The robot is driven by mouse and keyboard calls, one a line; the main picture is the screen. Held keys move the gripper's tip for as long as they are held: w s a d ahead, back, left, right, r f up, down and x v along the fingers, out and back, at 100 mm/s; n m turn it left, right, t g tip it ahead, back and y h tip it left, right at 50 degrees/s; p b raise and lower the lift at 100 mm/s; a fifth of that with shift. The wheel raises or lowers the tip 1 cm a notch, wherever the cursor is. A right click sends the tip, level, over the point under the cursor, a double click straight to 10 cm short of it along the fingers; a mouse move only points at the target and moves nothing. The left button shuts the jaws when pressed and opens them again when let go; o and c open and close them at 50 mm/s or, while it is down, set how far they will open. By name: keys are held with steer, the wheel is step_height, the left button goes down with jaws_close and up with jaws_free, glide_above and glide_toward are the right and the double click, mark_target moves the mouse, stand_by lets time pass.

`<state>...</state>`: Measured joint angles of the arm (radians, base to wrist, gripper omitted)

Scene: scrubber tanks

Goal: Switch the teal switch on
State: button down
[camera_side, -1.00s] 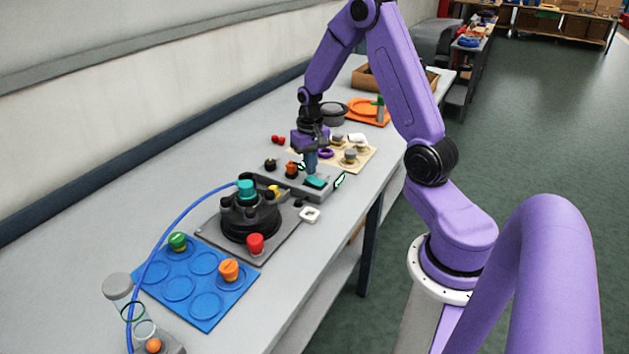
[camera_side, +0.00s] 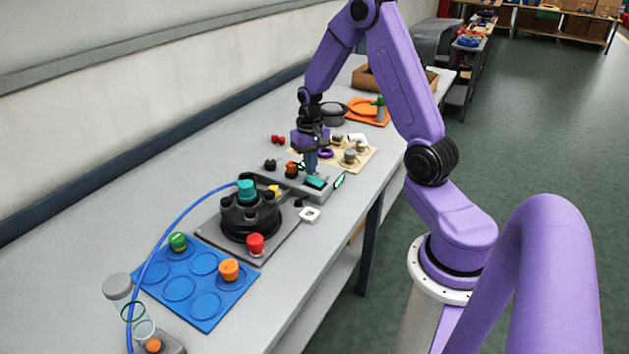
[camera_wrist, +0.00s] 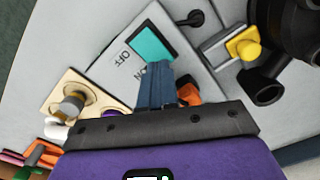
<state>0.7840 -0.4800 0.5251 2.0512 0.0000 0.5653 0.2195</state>
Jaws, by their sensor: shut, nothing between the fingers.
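The teal switch (camera_side: 316,182) is a rocker on a grey panel (camera_wrist: 118,72). It also shows in the wrist view (camera_wrist: 152,44), where the panel has the marking OFF and a second marking partly hidden by my fingers. My gripper (camera_side: 311,168) points down at the switch, with its blue fingers shut and empty. In the wrist view the fingertips of my gripper (camera_wrist: 156,68) lie at the edge of the teal rocker, on the side of the partly hidden marking. I cannot tell whether they touch it.
A black round turret (camera_side: 249,218) with a teal cap stands nearer the camera. A beige board (camera_side: 366,158) with grey knobs lies behind. A blue mat (camera_side: 208,312) lies in front.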

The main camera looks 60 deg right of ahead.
mark_target(310, 178)
steer(key=shift+f, duration=1)
stand_by(0.9)
steer(key=shift+r, duration=3.55)
